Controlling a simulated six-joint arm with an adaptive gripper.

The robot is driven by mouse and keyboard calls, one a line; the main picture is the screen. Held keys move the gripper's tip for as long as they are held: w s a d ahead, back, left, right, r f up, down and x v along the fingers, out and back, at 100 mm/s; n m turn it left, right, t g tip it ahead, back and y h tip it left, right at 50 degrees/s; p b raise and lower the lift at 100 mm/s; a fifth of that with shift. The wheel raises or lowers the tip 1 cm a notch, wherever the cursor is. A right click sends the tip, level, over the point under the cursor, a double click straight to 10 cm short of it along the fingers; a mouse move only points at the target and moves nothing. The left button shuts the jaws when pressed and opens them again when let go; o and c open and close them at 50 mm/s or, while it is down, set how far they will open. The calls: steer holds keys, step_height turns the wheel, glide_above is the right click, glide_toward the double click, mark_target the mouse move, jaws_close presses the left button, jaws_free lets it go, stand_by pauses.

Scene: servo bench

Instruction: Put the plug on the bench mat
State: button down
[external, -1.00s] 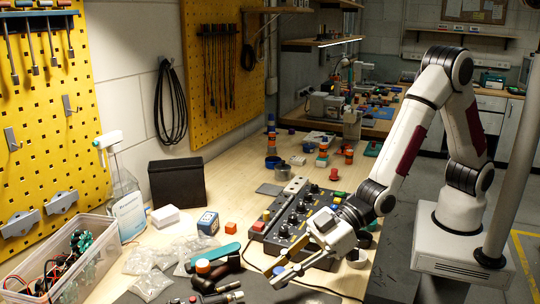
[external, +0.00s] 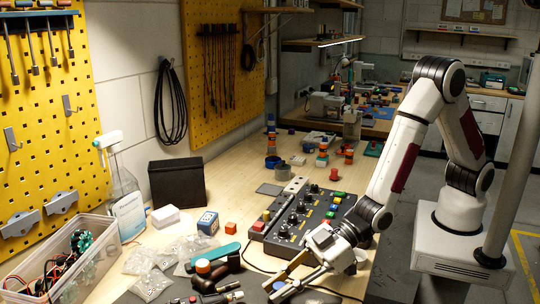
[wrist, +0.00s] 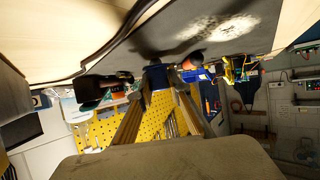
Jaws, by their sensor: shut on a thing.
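My gripper (external: 280,283) is low over the front of the bench, its fingers pointing down to the left. It is shut on a small blue piece, which I take to be the plug (external: 278,285). In the wrist view the plug (wrist: 157,77) shows as a dark blue shape between the fingertips. The dark grey bench mat (external: 256,281) lies below and around the fingertips and also shows in the wrist view (wrist: 125,52). I cannot tell whether the plug touches the mat.
A black control box with knobs (external: 296,221) stands behind my gripper. Left of it on the mat lie hand tools (external: 216,270) and a teal-handled tool (external: 217,256). Clear part bags (external: 150,283) and an open bin (external: 62,262) are farther left. A dark cable curves near the gripper.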

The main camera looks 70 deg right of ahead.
steer(key=shift+f, duration=0.15)
steer(key=c, duration=1.9)
jaws_free()
steer(key=shift+v, duration=6.05)
